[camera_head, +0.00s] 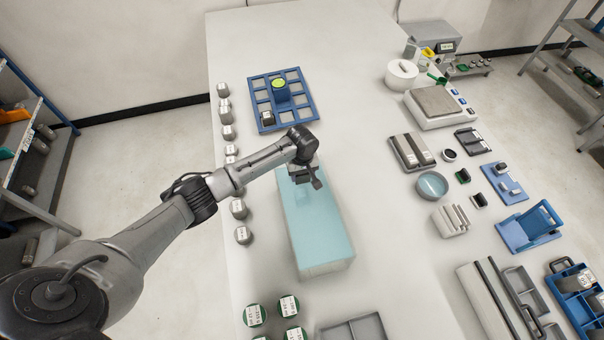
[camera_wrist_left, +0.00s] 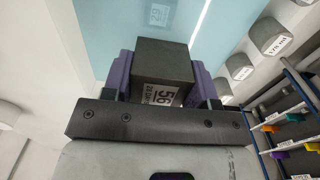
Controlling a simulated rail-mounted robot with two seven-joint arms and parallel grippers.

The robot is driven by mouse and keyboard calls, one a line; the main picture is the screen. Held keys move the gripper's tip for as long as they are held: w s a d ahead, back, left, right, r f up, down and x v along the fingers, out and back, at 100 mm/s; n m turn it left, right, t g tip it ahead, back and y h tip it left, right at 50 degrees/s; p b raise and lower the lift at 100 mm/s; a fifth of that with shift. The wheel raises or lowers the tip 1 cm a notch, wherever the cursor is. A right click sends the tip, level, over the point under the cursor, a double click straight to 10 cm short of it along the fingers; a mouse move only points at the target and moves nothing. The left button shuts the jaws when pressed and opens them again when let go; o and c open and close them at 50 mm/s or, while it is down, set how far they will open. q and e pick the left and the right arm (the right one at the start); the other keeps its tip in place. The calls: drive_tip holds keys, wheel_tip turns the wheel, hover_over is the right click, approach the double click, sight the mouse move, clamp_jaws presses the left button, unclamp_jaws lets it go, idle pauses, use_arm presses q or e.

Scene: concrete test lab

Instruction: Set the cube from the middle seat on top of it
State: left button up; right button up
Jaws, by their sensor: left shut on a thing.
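My left gripper (camera_head: 314,178) is shut on a dark grey cube with a white label reading 56, clear in the left wrist view (camera_wrist_left: 163,72). Purple finger pads (camera_wrist_left: 122,75) press on its two sides. It is over the far part of a long block with a glossy teal top (camera_head: 318,225), which mirrors the label in the wrist view. I cannot tell the exact gap. A blue rack (camera_head: 303,108) with several square seats stands beyond the block. A blue piece with a yellow-green disc (camera_head: 279,84) stands in its middle, and a dark cube (camera_head: 268,117) sits at its near left.
Several grey labelled weights (camera_head: 228,132) line the table's left edge. Green-rimmed round pieces (camera_head: 289,305) and a grey tray (camera_head: 355,332) are at the near edge. Tools, a scale (camera_head: 436,103) and a round dish (camera_head: 432,185) fill the right side. A clear strip lies right of the teal block.

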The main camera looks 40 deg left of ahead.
use_arm(q)
drive_tip(key=b, duration=0.6)
hover_over(302, 194)
drive_tip(key=shift+f, duration=3.7)
drive_tip(key=shift+f+b, duration=0.55)
drive_tip(key=shift+f, duration=0.4)
drive_tip(key=shift+d+f+p, duration=0.1)
drive_tip(key=shift+f+p, duration=0.05)
drive_tip(key=shift+p, duration=0.25)
drive_tip(key=shift+f, duration=0.3)
drive_tip(key=shift+f+p, duration=0.15)
drive_tip(key=shift+p, duration=0.2)
drive_tip(key=o, duration=1.2)
drive_tip(key=shift+c, duration=0.2)
